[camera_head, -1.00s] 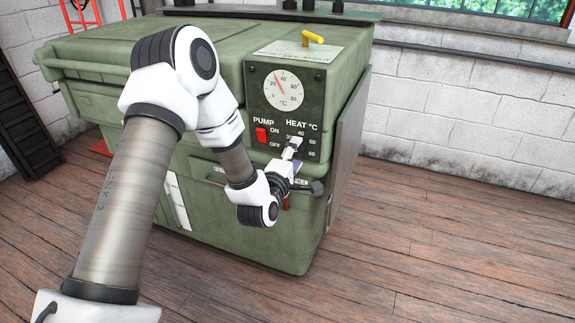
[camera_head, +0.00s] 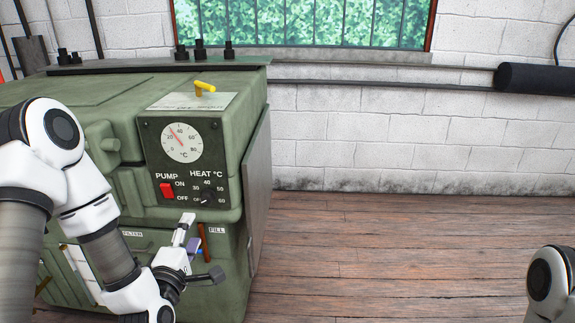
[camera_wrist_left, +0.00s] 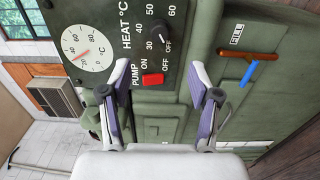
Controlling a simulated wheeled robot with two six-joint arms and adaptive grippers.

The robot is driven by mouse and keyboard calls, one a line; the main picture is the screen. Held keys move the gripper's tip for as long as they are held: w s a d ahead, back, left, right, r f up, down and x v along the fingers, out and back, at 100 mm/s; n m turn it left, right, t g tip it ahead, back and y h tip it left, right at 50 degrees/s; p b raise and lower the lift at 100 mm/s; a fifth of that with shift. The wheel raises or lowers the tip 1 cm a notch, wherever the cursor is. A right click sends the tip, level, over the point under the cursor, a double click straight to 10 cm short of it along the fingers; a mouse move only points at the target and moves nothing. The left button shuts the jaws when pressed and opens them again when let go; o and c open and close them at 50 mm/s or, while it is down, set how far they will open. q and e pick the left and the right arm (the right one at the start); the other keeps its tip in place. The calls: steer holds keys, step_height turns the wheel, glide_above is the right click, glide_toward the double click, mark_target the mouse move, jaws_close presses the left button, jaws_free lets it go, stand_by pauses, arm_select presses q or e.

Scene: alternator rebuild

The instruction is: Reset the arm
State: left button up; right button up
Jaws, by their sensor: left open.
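My left arm comes in from the left in the head view. Its gripper (camera_head: 187,235) is in front of the green machine (camera_head: 120,150), below the control panel (camera_head: 190,160). In the left wrist view the two fingers (camera_wrist_left: 165,105) stand wide apart with nothing between them. The red pump switch (camera_wrist_left: 153,79) and the heat knob (camera_wrist_left: 158,36) appear beyond the fingertips. In the head view the heat knob (camera_head: 207,197) is free of the gripper. Part of my right arm shows at the lower right of the head view; its gripper is out of the picture.
A round temperature dial (camera_head: 182,142) is on the panel, with a yellow handle (camera_head: 204,87) above. Brown floorboards (camera_head: 360,250) right of the machine are clear, before a white block wall (camera_head: 370,140).

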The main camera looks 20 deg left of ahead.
arm_select(q)
steer(key=s+d+f+m+g+h, duration=0.1)
steer(key=s+d+f+m+g, duration=0.15)
steer(key=f, duration=0.45)
steer(key=s+d+f+m+g+h, duration=0.2)
steer(key=d+f, duration=0.1)
steer(key=f, duration=0.4)
steer(key=s+d+f+m+g+h, duration=0.1)
steer(key=s+d+f+m+g, duration=0.15)
steer(key=f, duration=0.45)
steer(key=s+d+f+m+g, duration=0.2)
steer(key=s+f+m+g, duration=0.35)
steer(key=s, duration=0.35)
steer(key=s+d+f+m+g, duration=0.1)
steer(key=s+f+m+g, duration=0.5)
steer(key=s, duration=0.3)
step_height(320, 180, up, 19)
steer(key=m+t+p, duration=0.1)
steer(key=m+p, duration=0.1)
steer(key=p, duration=1.7)
steer(key=shift+s+d, duration=0.2)
steer(key=shift+s, duration=0.2)
